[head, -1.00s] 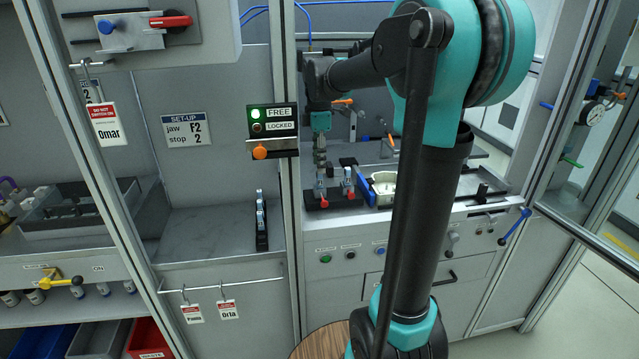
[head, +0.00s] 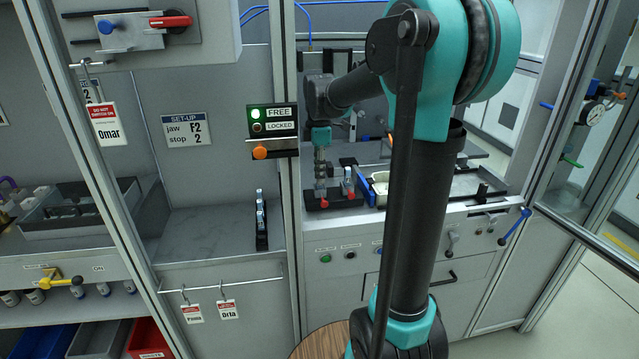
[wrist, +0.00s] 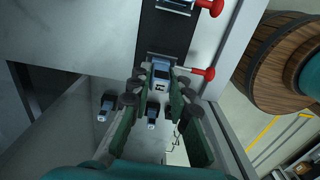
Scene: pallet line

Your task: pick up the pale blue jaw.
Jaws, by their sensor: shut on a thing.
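The pale blue jaw (wrist: 161,70) stands on a dark strip in the wrist view, with a red knob close beside it. My gripper (wrist: 160,88) is shut on it, with one green finger on each side. In the head view my gripper (head: 321,168) reaches down to the left one of two stations on the black base (head: 334,199). There the fingers largely hide the jaw. A second similar jaw (head: 348,178) stands to the right on the same base, with its own red knob (head: 351,196).
A blue-sided fixture (head: 367,193) stands close right of the base. A cabinet post (head: 289,170) stands to the left. Beyond it, a black rack (head: 262,240) holds more small pale blue pieces. A FREE/LOCKED panel (head: 272,119) shows a green light.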

